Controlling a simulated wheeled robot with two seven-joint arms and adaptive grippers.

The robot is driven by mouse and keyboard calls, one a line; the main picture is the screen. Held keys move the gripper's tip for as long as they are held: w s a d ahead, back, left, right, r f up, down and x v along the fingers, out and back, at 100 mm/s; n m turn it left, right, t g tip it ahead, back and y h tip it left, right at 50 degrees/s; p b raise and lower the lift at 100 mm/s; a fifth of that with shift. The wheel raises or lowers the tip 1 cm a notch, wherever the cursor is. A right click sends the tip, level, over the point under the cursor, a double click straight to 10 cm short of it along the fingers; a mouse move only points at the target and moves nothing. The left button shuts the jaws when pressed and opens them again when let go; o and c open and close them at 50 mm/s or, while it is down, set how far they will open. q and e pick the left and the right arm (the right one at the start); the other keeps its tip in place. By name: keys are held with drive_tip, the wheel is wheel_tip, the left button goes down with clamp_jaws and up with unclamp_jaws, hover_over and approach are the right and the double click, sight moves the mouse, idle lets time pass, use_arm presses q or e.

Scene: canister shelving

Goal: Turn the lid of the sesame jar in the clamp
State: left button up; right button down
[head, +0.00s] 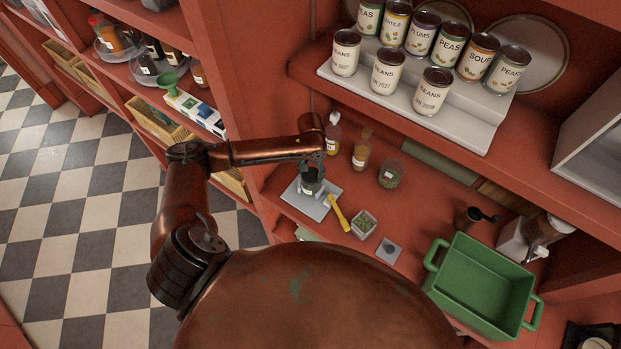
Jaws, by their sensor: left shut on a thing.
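The sesame jar (310,188) stands in the clamp, a grey plate (293,198) with a yellow handle (338,213), on the red counter. My left gripper (312,170) comes down over the top of the jar and is shut on its lid. The gripper hides the lid, and only part of the jar's body and a pale label show below. I cannot tell from this view how far the lid is turned. My right gripper is not in view.
A small pot of green bits (364,224), a glass jar (391,174) and two bottles stand near the clamp. A green crate (484,284) sits at right. A shelf with several cans (387,70) overhangs the counter's back.

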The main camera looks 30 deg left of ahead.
use_arm(q)
drive_tip(key=shift+s+n+p, duration=0.1)
drive_tip(key=shift+n+p, duration=0.65)
drive_tip(key=shift+n, duration=0.05)
drive_tip(key=n, duration=0.3)
drive_tip(key=shift+f, duration=0.15)
drive_tip(key=n, duration=0.8)
drive_tip(key=shift+n, duration=0.3)
drive_tip(key=o, duration=1.4)
